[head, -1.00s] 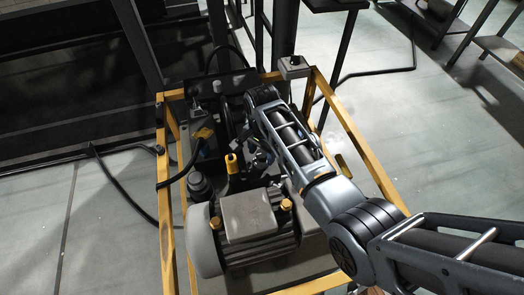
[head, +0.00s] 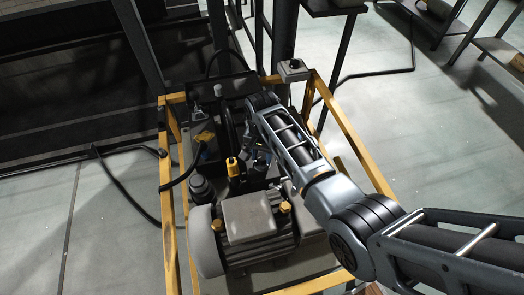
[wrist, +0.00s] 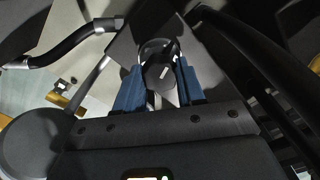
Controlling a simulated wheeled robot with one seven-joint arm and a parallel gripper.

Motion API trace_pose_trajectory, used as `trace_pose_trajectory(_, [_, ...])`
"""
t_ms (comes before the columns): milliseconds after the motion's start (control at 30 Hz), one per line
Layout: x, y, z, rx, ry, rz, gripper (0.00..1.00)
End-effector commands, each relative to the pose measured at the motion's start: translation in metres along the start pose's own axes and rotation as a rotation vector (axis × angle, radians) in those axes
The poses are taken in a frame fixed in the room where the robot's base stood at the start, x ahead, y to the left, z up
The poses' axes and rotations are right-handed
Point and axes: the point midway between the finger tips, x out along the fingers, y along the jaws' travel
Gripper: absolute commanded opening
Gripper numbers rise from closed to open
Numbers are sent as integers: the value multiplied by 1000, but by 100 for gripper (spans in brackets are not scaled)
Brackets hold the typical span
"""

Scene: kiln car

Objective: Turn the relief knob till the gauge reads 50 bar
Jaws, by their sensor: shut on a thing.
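My gripper (wrist: 160,80) shows in the wrist view with its two blue fingers on either side of a dark, faceted knob (wrist: 159,70). The fingers are shut on this knob, which I take as the relief knob. A rounded rim shows just behind it; I cannot tell if that is the gauge. No gauge face or reading can be made out in either view. In the head view my gripper (head: 262,160) is low among the parts of the pump unit, partly hidden by my arm, and the knob is hidden there.
A yellow frame (head: 345,115) surrounds the unit. A grey motor (head: 250,217) stands at its near side, with a yellow-capped part (head: 233,167) left of my gripper. A small grey box (head: 293,68) sits at the frame's back corner.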

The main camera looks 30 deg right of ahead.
Motion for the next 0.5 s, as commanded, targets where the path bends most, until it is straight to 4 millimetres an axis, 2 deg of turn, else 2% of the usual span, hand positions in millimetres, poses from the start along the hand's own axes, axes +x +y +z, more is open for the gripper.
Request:
trace_pose_trajectory(200, [-1, 0, 0, -154, -1, 1, 8])
trace_pose_trajectory(500, [0, 0, 0, -179, 0, 0, 8])
